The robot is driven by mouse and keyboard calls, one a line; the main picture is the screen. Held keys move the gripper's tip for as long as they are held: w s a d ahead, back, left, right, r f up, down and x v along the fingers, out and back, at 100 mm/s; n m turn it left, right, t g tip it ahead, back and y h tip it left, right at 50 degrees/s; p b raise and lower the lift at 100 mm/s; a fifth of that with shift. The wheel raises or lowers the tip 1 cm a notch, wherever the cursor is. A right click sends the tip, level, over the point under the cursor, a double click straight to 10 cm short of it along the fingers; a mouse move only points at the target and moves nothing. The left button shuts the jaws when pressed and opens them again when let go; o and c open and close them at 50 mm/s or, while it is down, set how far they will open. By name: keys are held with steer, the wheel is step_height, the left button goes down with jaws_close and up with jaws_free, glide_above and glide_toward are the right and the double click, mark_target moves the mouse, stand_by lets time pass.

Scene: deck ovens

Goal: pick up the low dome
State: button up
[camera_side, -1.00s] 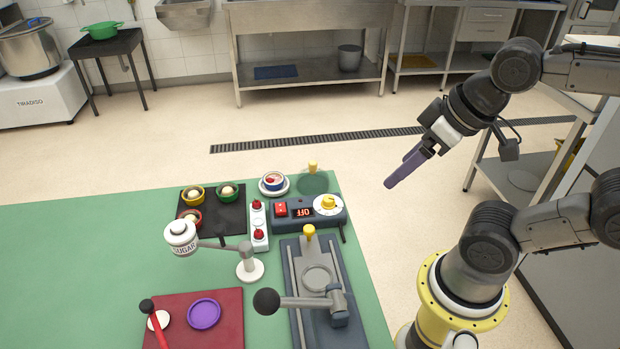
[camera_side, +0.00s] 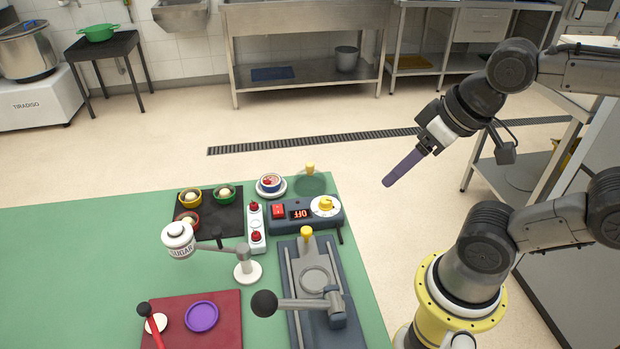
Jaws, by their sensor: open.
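A low, see-through greenish dome (camera_side: 319,185) with a yellow knob on top stands at the back right corner of the green table, behind the control box. My gripper (camera_side: 387,183) is to the right of the dome, raised and past the table's right edge. Its purple fingers point down and left. The fingers line up in this view, so the gap between them is hidden. Nothing shows held in them, and they are apart from the dome.
A bowl on a saucer (camera_side: 271,187) stands just left of the dome. The control box (camera_side: 290,224) with a dial is in front of it. A sliding press (camera_side: 290,270), a sugar jar on an arm (camera_side: 178,239) and a red board (camera_side: 223,335) are nearer. Floor shows beyond the right edge.

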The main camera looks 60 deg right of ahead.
steer(key=w+r+m, duration=0.4)
steer(key=r+m, duration=0.1)
steer(key=m+g, duration=0.6)
steer(key=m, duration=0.6)
glide_above(310, 163)
step_height(310, 163, down, 11)
steer(key=f, duration=0.7)
steer(key=shift+s+f, duration=0.3)
steer(key=shift+f, duration=0.05)
steer(key=shift+w+f, duration=0.15)
steer(key=shift+f, duration=1.3)
steer(key=shift+w+f, duration=0.1)
steer(key=shift+f, duration=1.3)
steer(key=shift+c, duration=0.3)
